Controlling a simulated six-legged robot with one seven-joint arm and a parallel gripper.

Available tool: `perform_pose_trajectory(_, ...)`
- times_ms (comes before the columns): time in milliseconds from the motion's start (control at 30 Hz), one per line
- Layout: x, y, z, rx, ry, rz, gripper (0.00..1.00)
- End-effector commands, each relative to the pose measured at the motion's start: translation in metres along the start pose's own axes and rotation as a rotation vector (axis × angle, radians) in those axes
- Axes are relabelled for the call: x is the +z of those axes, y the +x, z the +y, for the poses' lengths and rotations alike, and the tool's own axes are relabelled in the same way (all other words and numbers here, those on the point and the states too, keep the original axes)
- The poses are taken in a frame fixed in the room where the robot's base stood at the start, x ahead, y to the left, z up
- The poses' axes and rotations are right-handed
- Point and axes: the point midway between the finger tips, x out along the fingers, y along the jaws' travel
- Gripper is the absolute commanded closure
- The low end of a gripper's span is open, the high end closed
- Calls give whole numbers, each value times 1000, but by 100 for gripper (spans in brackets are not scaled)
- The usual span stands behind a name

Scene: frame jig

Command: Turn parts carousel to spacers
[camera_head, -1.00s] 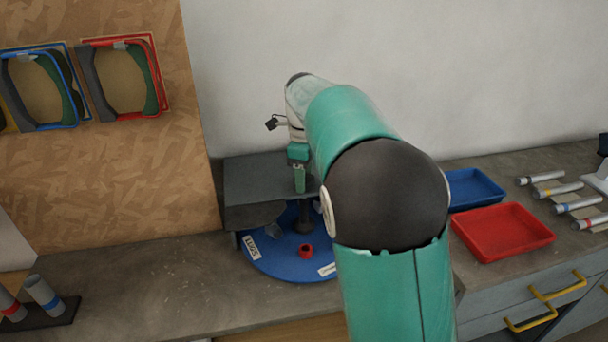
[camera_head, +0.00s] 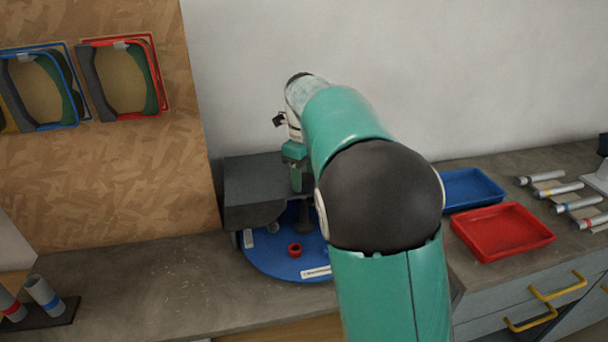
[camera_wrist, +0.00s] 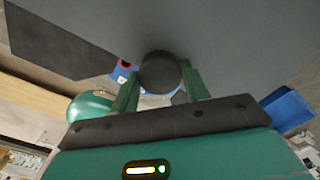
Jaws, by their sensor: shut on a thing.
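The parts carousel is a round blue disc (camera_head: 275,262) on the bench, partly under a grey cover. A dark post (camera_head: 305,220) rises from it. A red ring-shaped part (camera_head: 295,249) lies on the disc, and white labels sit near its rim; the front label (camera_head: 316,272) is too small to read. My gripper (camera_head: 302,188) is above the post beside the cover. In the wrist view its two green fingers are shut on the dark round knob (camera_wrist: 160,73), one on each side. My arm hides the right side of the disc.
The grey cover (camera_head: 255,180) stands over the carousel's back. A red tray (camera_head: 503,232) and a blue tray (camera_head: 470,188) lie to the right, near several banded tubes (camera_head: 560,190). Frames hang on the board at left.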

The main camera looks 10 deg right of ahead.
Motion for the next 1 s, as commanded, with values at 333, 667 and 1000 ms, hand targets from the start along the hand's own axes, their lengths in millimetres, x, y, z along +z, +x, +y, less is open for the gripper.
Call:
perform_pose_trajectory(333,0,-2,0,-3,-1,-4,42)
perform_pose_trajectory(667,0,-1,0,-1,-1,-1,32)
perform_pose_trajectory(1000,1,-45,-1,-5,-1,-4,32)
